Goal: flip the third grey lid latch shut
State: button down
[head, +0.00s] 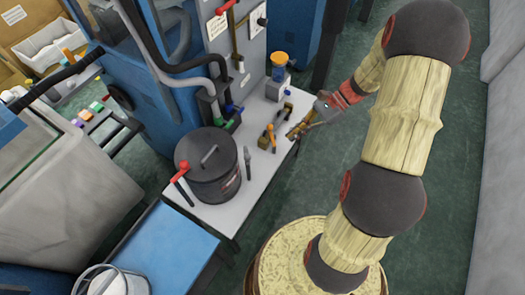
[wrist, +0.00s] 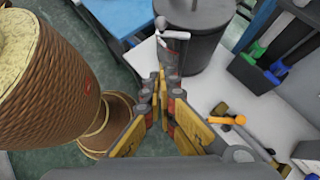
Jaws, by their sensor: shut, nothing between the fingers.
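A dark grey drum (head: 207,170) with a grey lid and bar handle stands on the white worktop; it also shows in the wrist view (wrist: 195,50). I cannot tell which part is the third grey latch. My gripper (head: 297,132) is at the worktop's right edge, apart from the drum. Its fingers (wrist: 160,82) are together and empty.
An orange-handled hammer (head: 270,138) lies on the white worktop (head: 228,212) between drum and gripper. A blue table (head: 165,250) adjoins in front.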

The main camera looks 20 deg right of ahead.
jog(key=a+r+b+x, duration=0.1)
jog(key=r+b+x, duration=0.1)
jog(key=x, duration=1)
jog(key=shift+a, duration=0.65)
jog(key=shift+f, duration=0.1)
